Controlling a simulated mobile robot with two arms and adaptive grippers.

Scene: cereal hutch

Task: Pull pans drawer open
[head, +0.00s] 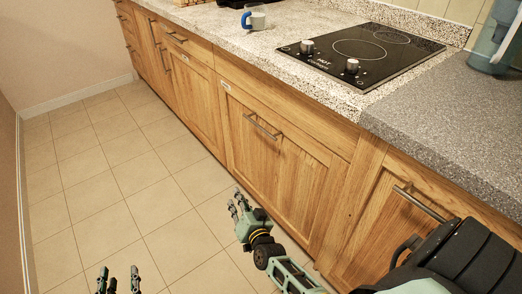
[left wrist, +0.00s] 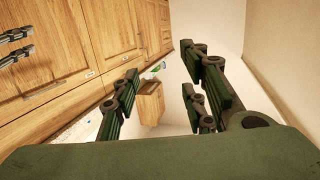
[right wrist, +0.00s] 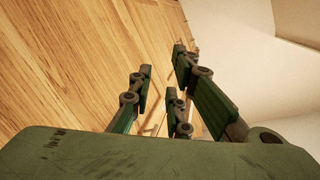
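A wide wooden front with a bar handle (head: 262,125) and a small label (head: 225,86) lies below the cooktop; it is closed. The label is too small to read, so I cannot tell whether this is the pans drawer. My right gripper (head: 238,203) is open and empty, in front of and below this handle, apart from it. In the right wrist view its spread fingers (right wrist: 160,95) have wood panel beside them. My left gripper (head: 118,280) is open and empty over the floor, further from the cabinets. Its fingers also show apart in the left wrist view (left wrist: 165,95).
Other closed fronts have handles (head: 178,37) further along the row, and one handle (head: 419,203) is at the right. On the counter are the black cooktop (head: 360,50), a blue mug (head: 255,17) and a blue-green container (head: 494,45) at the right. The tiled floor (head: 130,170) is clear.

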